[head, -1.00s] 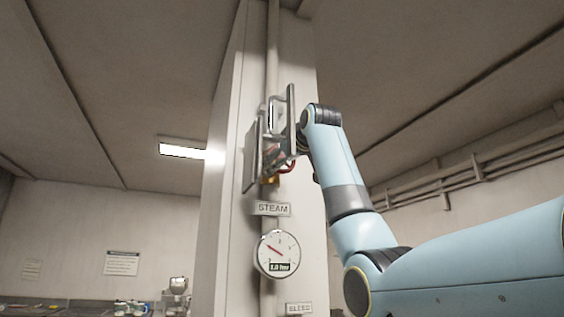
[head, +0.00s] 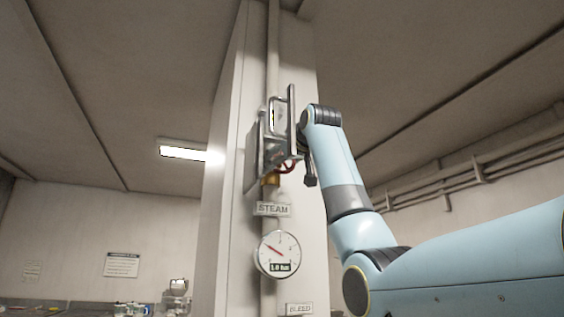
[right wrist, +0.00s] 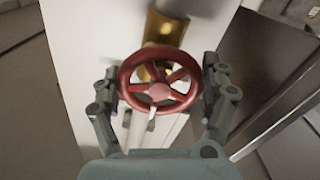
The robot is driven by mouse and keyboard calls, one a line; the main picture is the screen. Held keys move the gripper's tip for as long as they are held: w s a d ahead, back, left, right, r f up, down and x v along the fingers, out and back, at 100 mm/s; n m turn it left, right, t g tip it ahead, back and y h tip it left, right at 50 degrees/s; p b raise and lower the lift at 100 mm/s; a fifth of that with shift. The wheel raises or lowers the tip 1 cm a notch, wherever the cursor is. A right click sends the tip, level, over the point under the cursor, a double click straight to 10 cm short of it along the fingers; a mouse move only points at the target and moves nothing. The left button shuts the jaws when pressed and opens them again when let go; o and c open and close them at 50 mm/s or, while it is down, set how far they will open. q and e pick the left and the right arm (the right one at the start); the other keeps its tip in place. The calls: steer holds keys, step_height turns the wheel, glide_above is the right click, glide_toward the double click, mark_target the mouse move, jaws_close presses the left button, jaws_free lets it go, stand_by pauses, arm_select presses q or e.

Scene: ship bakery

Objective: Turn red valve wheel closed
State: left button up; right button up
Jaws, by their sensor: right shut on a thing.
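The red valve wheel (right wrist: 159,91) shows whole in the right wrist view, a spoked wheel in front of a brass valve body (right wrist: 165,28) on the pipe. My right gripper (right wrist: 160,93) is shut on the wheel, one finger at each side of the rim. In the head view my right gripper (head: 278,140) is up at the pipe and hides most of the wheel; only a bit of red rim (head: 287,168) shows beneath it. Brass (head: 270,179) shows just below. My left gripper is not in view.
A STEAM sign (head: 272,209) and a round gauge (head: 278,254) reading about 1.0 sit on the pipe below the valve. A BLEED sign (head: 299,309) is lower. The white column (head: 225,190) stands behind. Free space lies to both sides.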

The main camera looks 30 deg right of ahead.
steer(key=o, duration=1.1)
steer(key=shift+f, duration=0.1)
step_height(320, 180, up, 10)
steer(key=shift+r, duration=0.1)
